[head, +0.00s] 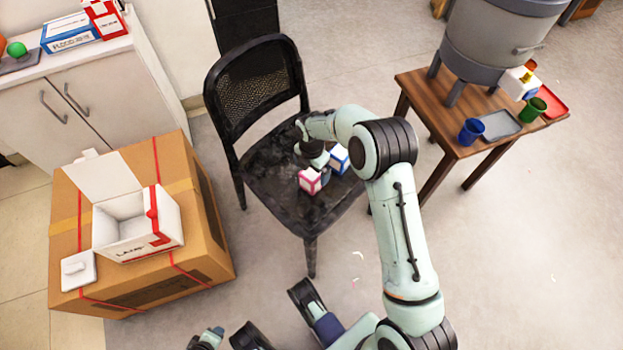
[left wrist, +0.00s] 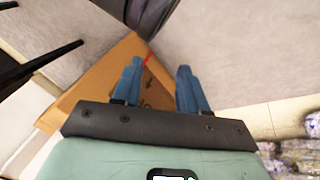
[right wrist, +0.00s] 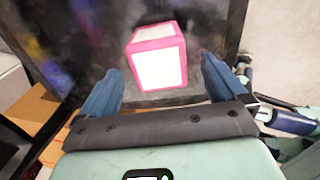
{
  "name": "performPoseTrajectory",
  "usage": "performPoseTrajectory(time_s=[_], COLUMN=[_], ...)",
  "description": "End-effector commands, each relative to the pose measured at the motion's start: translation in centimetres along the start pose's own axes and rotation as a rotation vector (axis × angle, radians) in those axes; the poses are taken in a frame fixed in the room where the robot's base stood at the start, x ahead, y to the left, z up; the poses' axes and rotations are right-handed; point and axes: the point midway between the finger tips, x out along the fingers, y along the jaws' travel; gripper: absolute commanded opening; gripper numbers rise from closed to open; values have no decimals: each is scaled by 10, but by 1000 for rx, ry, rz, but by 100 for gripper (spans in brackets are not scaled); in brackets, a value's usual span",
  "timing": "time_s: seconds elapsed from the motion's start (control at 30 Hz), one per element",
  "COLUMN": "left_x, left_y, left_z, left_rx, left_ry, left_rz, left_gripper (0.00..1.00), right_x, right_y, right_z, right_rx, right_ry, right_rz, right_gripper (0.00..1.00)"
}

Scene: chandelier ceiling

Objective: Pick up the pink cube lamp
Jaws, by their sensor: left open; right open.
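The pink cube lamp (head: 311,181), white-faced with pink edges, sits on the seat of the black chair (head: 262,170). In the right wrist view the pink cube lamp (right wrist: 158,70) appears between and beyond the two blue fingers. My right gripper (right wrist: 161,74) is open, over the seat close to the lamp, with nothing held. In the head view my right wrist partly hides the gripper. My left gripper (left wrist: 160,67) is open and empty, with the cardboard box (left wrist: 105,70) and floor below it.
A blue-edged cube (head: 339,159) stands on the seat right of the pink one. The chair backrest (head: 255,85) rises behind. A cardboard box (head: 215,250) carrying an open white box (head: 140,225) is left. A wooden table (head: 420,95) with cups and trays is right.

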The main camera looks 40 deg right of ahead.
Motion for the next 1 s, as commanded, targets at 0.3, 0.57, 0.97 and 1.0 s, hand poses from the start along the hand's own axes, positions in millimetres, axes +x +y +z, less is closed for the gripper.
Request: performPoseTrajectory(time_s=[0.3, 0.57, 0.97, 1.0], left_x=[19, 18, 18, 18], left_y=[-21, -21, -21, -21], left_z=[24, 25, 24, 24], left_rx=[-20, -21, -21, -20], left_ry=[-73, -76, -74, -73], left_rz=[-37, -37, -37, -36], left_gripper=[43, 43, 43, 43], right_x=[45, 45, 44, 42], right_y=[1, 1, 1, 1], right_z=[2, 2, 2, 2], right_rx=[0, 0, 0, 0], right_ry=[0, 0, 0, 0], right_rz=[-2, 0, 0, 1], right_gripper=[98, 85, 34, 34])
